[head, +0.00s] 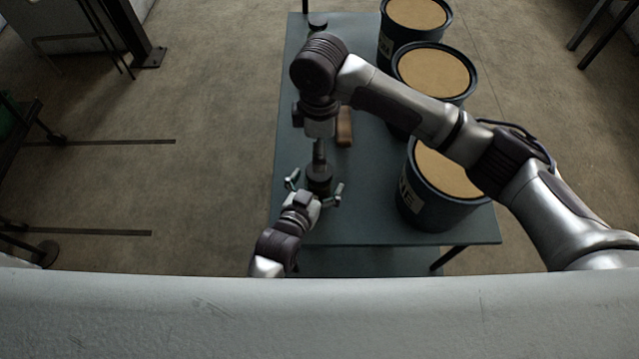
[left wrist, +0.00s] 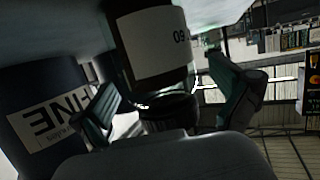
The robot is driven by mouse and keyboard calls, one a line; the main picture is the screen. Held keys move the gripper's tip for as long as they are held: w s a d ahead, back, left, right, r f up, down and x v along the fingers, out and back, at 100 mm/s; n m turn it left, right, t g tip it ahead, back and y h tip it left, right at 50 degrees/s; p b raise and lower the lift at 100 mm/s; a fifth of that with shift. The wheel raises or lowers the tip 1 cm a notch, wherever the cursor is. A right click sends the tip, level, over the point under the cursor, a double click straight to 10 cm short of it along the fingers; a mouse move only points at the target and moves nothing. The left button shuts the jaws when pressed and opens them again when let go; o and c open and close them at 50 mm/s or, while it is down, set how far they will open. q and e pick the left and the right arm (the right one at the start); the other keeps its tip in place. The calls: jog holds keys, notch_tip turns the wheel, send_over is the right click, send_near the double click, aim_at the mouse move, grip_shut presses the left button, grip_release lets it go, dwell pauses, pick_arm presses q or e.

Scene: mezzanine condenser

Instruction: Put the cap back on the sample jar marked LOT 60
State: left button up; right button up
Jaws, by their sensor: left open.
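The sample jar (head: 319,177) is dark and stands near the left front edge of the table. In the left wrist view, which is upside down, the jar (left wrist: 158,50) bears a white label with 60 readable. My left gripper (head: 315,186) is open, with one finger on each side of the jar; it also shows in the left wrist view (left wrist: 172,100). I cannot tell whether the fingers touch it. My right gripper (head: 319,153) points down just behind and above the jar; its fingertips are unclear. I cannot make out a separate cap.
The dark green table (head: 470,228) carries several things. Large dark drums with tan tops stand along its right side, the nearest (head: 425,205) close by. A brown block (head: 345,127) lies behind the jar.

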aim_at(319, 183)
pick_arm(q)
jog(key=shift+w+d+f, duration=0.1)
jog(key=shift+w+d, duration=0.05)
jog(key=shift+w, duration=0.25)
jog(key=c, duration=1.9)
grip_shut()
pick_arm(e)
jog(key=shift+w+r, duration=0.1)
jog(key=shift+r, duration=0.05)
jog(key=shift+f, duration=0.25)
jog(key=shift+f, duration=3.9)
jog(key=c, duration=1.2)
